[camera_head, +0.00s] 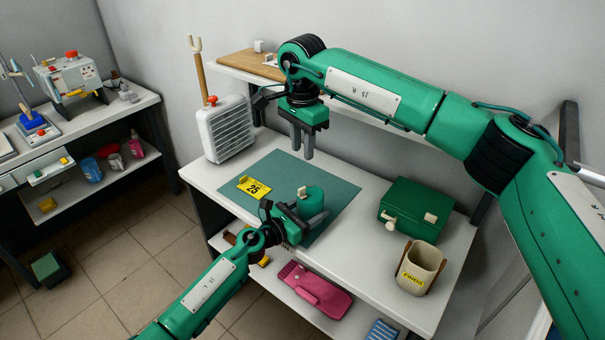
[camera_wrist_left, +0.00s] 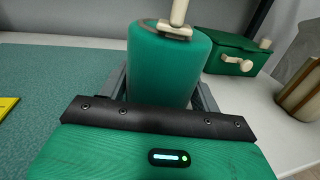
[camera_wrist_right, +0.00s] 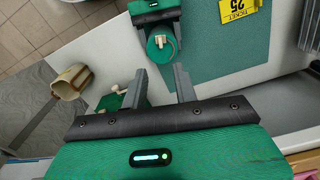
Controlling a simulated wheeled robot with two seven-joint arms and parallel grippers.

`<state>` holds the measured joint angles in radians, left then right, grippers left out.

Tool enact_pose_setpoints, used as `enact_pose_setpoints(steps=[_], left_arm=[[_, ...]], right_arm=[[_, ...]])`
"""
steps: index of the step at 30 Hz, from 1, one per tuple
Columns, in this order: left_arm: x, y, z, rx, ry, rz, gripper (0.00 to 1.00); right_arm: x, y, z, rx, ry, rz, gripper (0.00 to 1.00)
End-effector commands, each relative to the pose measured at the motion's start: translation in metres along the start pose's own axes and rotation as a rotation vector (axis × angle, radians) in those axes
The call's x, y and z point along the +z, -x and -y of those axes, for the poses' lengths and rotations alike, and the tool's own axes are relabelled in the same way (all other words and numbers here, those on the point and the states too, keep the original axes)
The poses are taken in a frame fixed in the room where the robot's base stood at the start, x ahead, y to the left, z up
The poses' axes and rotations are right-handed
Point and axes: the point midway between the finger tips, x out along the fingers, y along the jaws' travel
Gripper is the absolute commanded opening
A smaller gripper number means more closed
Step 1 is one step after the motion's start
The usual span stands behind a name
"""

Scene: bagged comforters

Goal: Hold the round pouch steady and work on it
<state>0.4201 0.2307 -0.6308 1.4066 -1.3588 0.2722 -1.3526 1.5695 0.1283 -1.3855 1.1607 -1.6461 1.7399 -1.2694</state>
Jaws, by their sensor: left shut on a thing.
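The round pouch (camera_head: 311,199) is a green cylinder with a beige toggle on top, standing upright on the teal mat (camera_head: 338,187). It fills the middle of the left wrist view (camera_wrist_left: 168,72) and shows from above in the right wrist view (camera_wrist_right: 157,52). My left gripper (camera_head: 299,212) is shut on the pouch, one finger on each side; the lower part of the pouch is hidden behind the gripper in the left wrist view. My right gripper (camera_head: 302,148) points down above the back of the mat, open and empty, apart from the pouch.
A yellow number tag (camera_head: 254,187) lies on the mat's left side. A white louvred heater (camera_head: 226,129) stands at the table's back left. A green box (camera_head: 415,210) with beige fittings and a beige container (camera_head: 419,267) stand to the right. A pink item (camera_head: 315,290) lies on the lower shelf.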

Motion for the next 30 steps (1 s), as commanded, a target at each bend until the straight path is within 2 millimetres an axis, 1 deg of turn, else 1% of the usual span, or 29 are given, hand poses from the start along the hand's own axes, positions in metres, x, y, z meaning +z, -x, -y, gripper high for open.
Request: enact_pose_setpoints(steps=[4, 7, 11, 15, 21, 25, 30], left_arm=[[-0.001, 0.0, 0.0, 0.0, 0.0, -0.001, 0.42], [-0.001, 0.0, 0.0, 0.0, 0.0, -0.001, 0.42], [-0.001, 0.0, 0.0, 0.0, 0.0, -0.001, 0.42], [-0.001, 0.0, 0.0, 0.0, 0.0, -0.001, 0.42], [-0.001, 0.0, 0.0, 0.0, 0.0, -0.001, 0.42], [-0.001, 0.0, 0.0, 0.0, 0.0, -0.001, 0.42], [-0.001, 0.0, 0.0, 0.0, 0.0, -0.001, 0.42]], right_arm=[[0.0, -0.006, 0.001, 0.002, -0.059, 0.001, 0.29], [0.0, -0.018, 0.001, 0.002, -0.063, 0.001, 0.29], [0.0, -0.044, 0.001, 0.003, -0.062, 0.001, 0.29], [0.001, -0.073, 0.001, 0.004, -0.061, 0.001, 0.29], [0.001, -0.104, 0.001, 0.001, -0.061, 0.001, 0.29], [0.001, -0.116, 0.001, 0.001, -0.06, 0.001, 0.29], [0.0, -0.12, 0.002, 0.0, -0.06, 0.0, 0.29]])
